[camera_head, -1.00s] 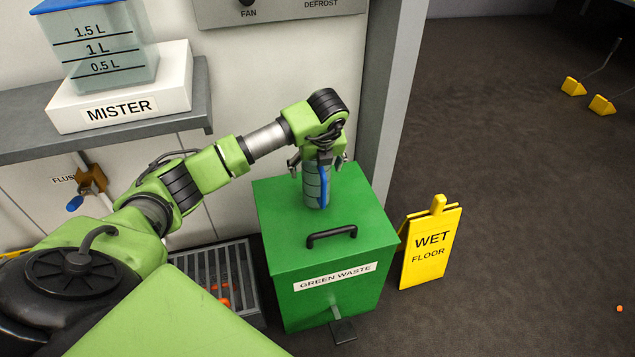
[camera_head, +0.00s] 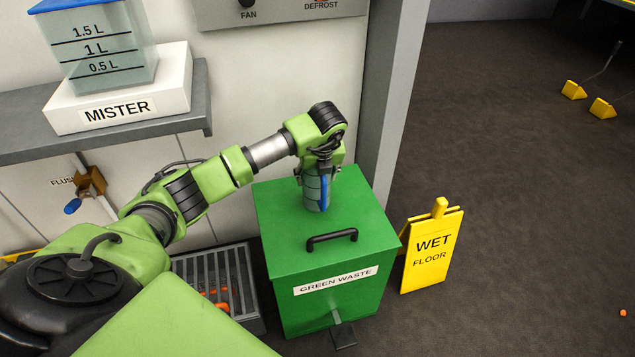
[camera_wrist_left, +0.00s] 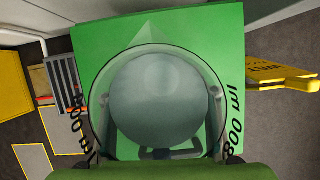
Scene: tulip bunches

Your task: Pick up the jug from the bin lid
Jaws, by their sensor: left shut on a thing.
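The jug (camera_head: 314,194) is a small grey-blue vessel with dark level lines and a blue strip on its side. It stands upright on the green bin lid (camera_head: 285,215), behind the black lid handle. My left gripper (camera_head: 317,176) comes down from above and is shut on the jug's upper part. The left wrist view looks straight down into the jug (camera_wrist_left: 158,100). Its round rim fills the middle there, with "800 ml" marks at both sides and finger parts close to its wall. I cannot tell any gap between jug and lid. My right gripper is not in view.
A yellow wet floor sign (camera_head: 432,250) stands right of the bin. A floor grate (camera_head: 215,275) with orange bits lies left of it. A grey shelf (camera_head: 180,135) holds the white MISTER base (camera_head: 130,95) and a clear tank. A wall edge rises behind the bin.

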